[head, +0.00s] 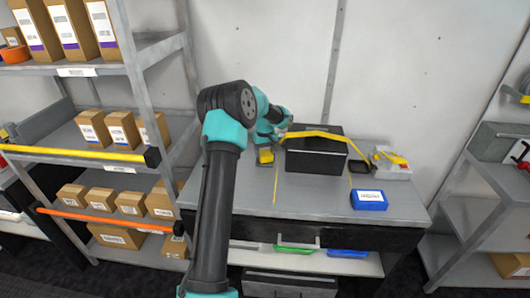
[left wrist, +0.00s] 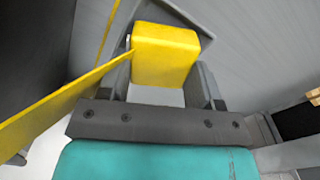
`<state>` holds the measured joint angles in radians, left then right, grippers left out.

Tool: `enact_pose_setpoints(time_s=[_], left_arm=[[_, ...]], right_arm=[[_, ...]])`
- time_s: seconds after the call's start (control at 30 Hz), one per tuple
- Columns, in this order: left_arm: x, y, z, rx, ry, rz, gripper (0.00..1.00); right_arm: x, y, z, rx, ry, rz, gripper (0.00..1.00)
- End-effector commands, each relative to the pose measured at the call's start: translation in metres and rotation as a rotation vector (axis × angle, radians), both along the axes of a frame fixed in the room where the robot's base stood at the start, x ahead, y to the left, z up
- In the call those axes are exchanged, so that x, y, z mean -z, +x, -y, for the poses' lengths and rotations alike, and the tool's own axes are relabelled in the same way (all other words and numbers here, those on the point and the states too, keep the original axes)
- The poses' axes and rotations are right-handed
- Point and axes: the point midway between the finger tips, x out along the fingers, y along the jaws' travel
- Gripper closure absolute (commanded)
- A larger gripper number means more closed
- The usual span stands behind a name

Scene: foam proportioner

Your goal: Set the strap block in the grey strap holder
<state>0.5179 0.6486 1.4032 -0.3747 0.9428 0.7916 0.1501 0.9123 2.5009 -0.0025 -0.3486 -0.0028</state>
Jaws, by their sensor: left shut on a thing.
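The yellow strap block (head: 265,156) is at the left of the grey table, beside the black box (head: 315,158). My left gripper (head: 267,143) is shut on it. In the left wrist view the block (left wrist: 165,55) sits between the two grey fingers, and a yellow strap (left wrist: 60,105) runs off to the left. In the head view the strap (head: 315,133) passes over the box top. A grey angular edge (left wrist: 185,12), perhaps of the strap holder, shows just beyond the block. I cannot tell whether the block touches it. My right gripper is out of view.
A grey device with a yellow part (head: 390,162) stands right of the box. A blue labelled box (head: 369,199) lies near the table's front right. The front left of the table (head: 240,195) is clear. Shelves with cartons (head: 95,128) stand at left.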

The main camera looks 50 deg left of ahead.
Motion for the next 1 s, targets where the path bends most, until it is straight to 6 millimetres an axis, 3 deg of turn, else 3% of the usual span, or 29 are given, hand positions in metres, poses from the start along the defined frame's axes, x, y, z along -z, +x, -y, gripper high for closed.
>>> enact_pose_setpoints(time_s=[0.37,0.4,0.63,1.0], left_arm=[[0.0036,0.0,0.0001,0.0,0.0,0.0,0.67],[0.0039,0.0001,0.0001,0.0,0.0,0.0,0.39],[0.0035,0.0001,0.0001,0.0,0.0,0.0,0.17],[-0.0007,0.0001,0.0,0.0,0.0,0.001,0.16]], right_arm=[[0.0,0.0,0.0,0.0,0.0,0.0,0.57],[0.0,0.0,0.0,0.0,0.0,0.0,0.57],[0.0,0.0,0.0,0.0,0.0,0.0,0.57],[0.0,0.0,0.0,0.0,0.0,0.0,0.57]])
